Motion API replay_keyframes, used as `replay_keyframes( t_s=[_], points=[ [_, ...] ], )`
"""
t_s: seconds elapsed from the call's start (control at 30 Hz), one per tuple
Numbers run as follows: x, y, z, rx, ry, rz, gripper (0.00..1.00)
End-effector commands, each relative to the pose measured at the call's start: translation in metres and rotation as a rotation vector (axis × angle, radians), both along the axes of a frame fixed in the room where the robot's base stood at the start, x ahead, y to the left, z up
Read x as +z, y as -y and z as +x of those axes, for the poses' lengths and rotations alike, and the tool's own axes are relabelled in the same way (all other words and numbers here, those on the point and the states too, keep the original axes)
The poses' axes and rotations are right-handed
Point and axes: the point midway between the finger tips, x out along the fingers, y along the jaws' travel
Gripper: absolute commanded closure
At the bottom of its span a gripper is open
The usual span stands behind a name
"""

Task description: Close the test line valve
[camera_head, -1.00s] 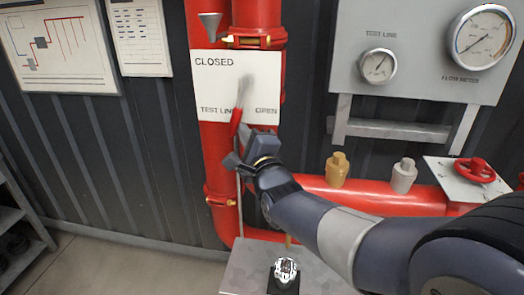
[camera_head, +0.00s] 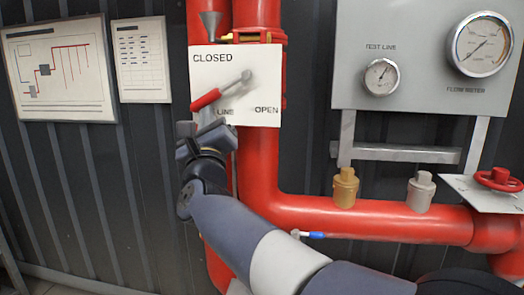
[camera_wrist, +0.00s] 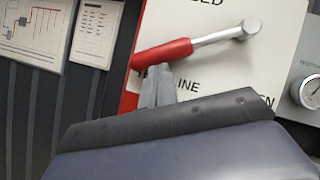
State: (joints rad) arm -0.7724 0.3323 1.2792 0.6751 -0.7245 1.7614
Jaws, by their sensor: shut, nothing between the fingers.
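The test line valve is a lever on a white plate (camera_head: 262,92) marked CLOSED at the top left and OPEN at the bottom right. Its red handle (camera_head: 206,100) points left and slightly down from the metal pivot; the CLOSED label is above it. The handle also shows in the wrist view (camera_wrist: 162,53). My gripper (camera_head: 205,118) is just below the handle. In the wrist view its grey fingers (camera_wrist: 157,84) are shut and empty, their tips at the handle's underside, touching or nearly so. The fingers and handle hide part of the TEST LINE label.
Red pipes (camera_head: 262,165) run behind and below the plate. A gauge panel (camera_head: 420,80) is at the upper right, above a brass cap (camera_head: 345,187) and a grey cap (camera_head: 420,192). A red handwheel (camera_head: 498,179) is at the far right.

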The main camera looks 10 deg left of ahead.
Motion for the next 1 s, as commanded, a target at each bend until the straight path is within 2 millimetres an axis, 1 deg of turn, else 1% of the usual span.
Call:
replay_keyframes(
  t_s=[0.03, 0.27, 0.3, 0.5, 0.67, 1.0],
  points=[
    [-0.002, -0.006, 0.0, 0.001, 0.003, 0.048, 1.0],
    [0.02, -0.02, 0.001, 0.001, 0.009, 0.252, 1.0],
    [0.023, -0.019, 0.001, -0.002, 0.009, 0.262, 1.0],
    [0.023, -0.018, 0.001, -0.002, 0.009, 0.254, 1.0],
    [0.016, -0.017, 0.002, -0.002, 0.009, 0.254, 1.0],
    [-0.016, -0.006, 0.005, -0.007, 0.01, 0.257, 1.0]
  ],
)
